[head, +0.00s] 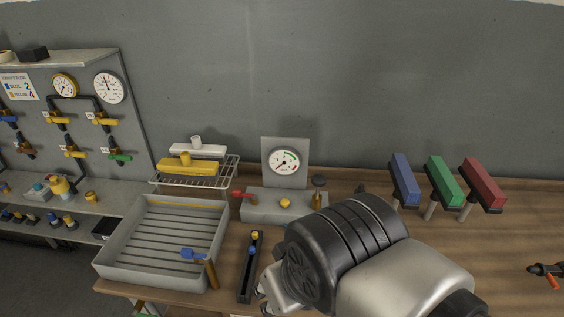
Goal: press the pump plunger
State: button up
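The pump is a grey box base (262,206) near the back of the wooden bench. A pale gauge panel (284,163) stands behind it. The pump plunger (319,181) has a round dark knob on top of a brass cylinder (319,199) at the base's right end, and the knob appears raised. A red lever (244,194) is at the base's left end, and a yellow knob (285,203) is on the front. My arm fills the lower middle and lies close in front of the plunger in the picture. I cannot make out my gripper's fingers.
A slatted grey tray (107,267) stands left, with a wire rack (234,172) behind it. A narrow black tray (243,290) lies beside my arm. Blue (404,178), green (443,178) and red (483,182) blocks stand on posts at right. The bench at right is mostly clear.

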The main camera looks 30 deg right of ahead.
aim_at(318, 181)
jog(key=i+l+z, duration=0.15)
jog(key=z, duration=0.25)
jog(key=i+l+z, duration=0.35)
jog(key=k+j, duration=0.05)
jog(key=k, duration=0.05)
